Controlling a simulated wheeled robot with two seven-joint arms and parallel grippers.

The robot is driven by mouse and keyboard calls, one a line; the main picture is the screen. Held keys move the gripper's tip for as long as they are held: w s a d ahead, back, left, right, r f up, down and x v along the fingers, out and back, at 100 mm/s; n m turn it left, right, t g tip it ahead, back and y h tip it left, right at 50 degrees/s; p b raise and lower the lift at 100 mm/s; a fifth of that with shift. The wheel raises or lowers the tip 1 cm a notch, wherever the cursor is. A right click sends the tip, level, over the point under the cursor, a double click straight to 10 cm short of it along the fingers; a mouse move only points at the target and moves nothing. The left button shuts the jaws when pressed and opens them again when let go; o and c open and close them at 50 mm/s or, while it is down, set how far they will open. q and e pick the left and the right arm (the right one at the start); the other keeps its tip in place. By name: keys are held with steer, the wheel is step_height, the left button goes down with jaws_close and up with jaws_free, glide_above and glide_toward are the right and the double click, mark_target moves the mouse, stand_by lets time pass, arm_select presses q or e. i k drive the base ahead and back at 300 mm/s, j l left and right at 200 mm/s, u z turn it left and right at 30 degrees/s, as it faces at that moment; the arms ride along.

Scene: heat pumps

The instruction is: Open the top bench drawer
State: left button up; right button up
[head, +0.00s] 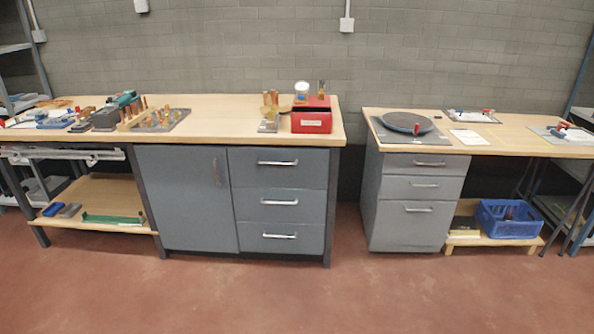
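The left workbench (230,103) has a grey cabinet with a door (185,195) and a stack of three drawers beside it. Its top drawer (278,172) is shut flush and has a horizontal silver handle (278,163). The right bench (480,130) also has three grey drawers, all shut; its top drawer (426,167) has a thin silver handle (430,163). Neither of my grippers is in view.
Open red floor (300,295) lies in front of both benches, with a gap between them. A red box (311,122) and tools stand on the left bench. A blue crate (508,220) sits on a low shelf under the right bench.

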mark_target(261, 166)
steer(key=i+j+z, duration=0.2)
steer(key=i, duration=0.4)
steer(key=i+j+z, duration=0.2)
steer(key=i, duration=0.4)
steer(key=i+j+z, duration=0.2)
steer(key=i+j, duration=0.2)
steer(key=i, duration=0.15)
steer(key=i+j+z, duration=0.2)
steer(key=i+j, duration=0.2)
steer(key=i, duration=0.15)
